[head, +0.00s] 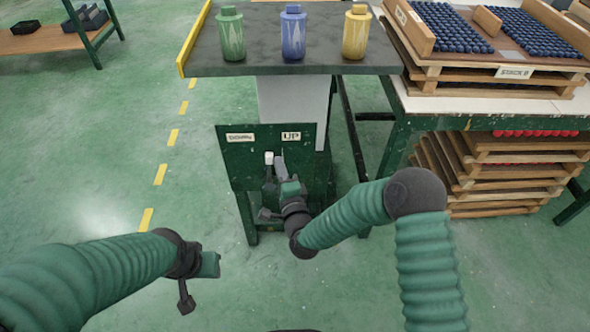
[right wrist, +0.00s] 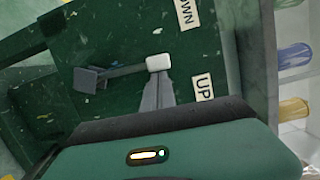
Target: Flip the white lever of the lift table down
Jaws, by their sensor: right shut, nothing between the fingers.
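The lever's white knob (head: 269,158) stands in front of the dark green panel (head: 235,165), below and between the DOWN label (head: 240,138) and the UP label (head: 291,135). In the right wrist view the white knob (right wrist: 158,62) tops a thin arm running from a dark block (right wrist: 90,78); it leans slightly toward DOWN. My right gripper (head: 280,160) is shut and empty at the knob's UP side. Its grey fingertips (right wrist: 157,88) seem to be at or very near the knob; contact is unclear. My left gripper (head: 197,283) hangs low at left, away from the panel; its opening is unclear.
The lift table's dark top (head: 330,62) carries green (head: 231,35), blue (head: 293,33) and yellow (head: 355,33) bottles. A bench at right holds trays of blue balls (head: 450,30), with stacked wooden trays (head: 500,175) below. Floor at left is clear.

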